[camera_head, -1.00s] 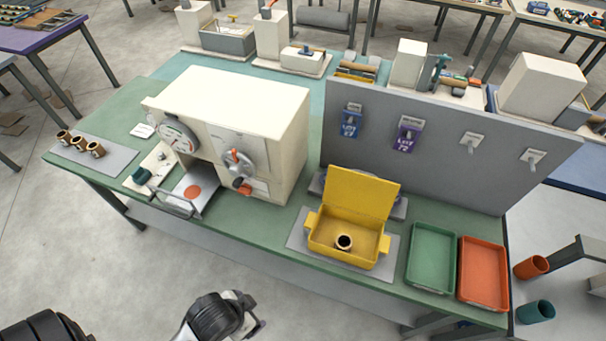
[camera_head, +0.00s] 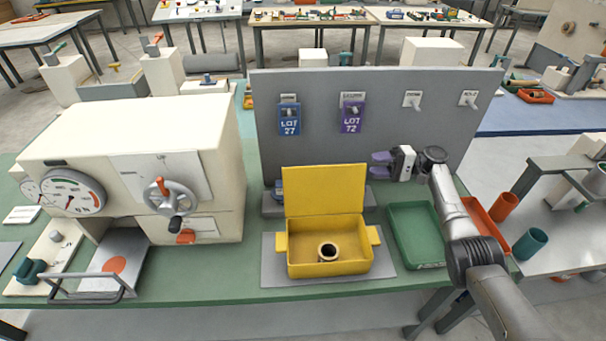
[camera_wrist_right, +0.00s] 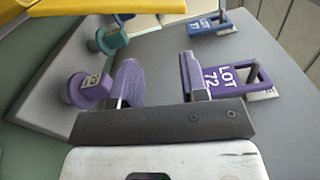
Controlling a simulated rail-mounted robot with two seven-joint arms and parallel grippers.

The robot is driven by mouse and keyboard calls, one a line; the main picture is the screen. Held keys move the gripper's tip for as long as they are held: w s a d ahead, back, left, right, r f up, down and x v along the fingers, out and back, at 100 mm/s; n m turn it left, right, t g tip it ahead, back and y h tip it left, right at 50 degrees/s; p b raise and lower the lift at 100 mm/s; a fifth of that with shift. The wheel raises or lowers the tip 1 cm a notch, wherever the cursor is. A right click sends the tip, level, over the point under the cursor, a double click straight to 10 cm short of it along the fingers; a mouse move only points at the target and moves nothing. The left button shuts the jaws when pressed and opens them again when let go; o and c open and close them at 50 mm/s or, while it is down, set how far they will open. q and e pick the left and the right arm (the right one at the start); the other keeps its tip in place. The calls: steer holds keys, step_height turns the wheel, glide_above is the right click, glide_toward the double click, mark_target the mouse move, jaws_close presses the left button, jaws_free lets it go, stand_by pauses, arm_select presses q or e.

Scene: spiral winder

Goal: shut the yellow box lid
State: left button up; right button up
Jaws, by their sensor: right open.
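The yellow box (camera_head: 303,270) stands on a grey mat on the green bench in the head view. Its yellow lid (camera_head: 325,190) stands open, roughly upright at the back edge. My left gripper is out of view.
The grey panel (camera_head: 330,130) carries a blue LOT 27 tag (camera_head: 289,120) and a purple LOT 72 tag (camera_head: 352,117). Purple (camera_wrist_right: 90,88) and teal (camera_wrist_right: 112,40) knobs stand behind the box. A green tray (camera_head: 400,240) lies right, the winder machine (camera_head: 130,130) left.

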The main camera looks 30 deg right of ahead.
mark_target(332, 167)
steer(key=p+x, duration=0.1)
steer(key=x, duration=1.1)
steer(key=shift+w+a, duration=0.3)
steer(key=shift+a, duration=0.4)
steer(key=c, duration=0.5)
steer(key=shift+o, duration=0.2)
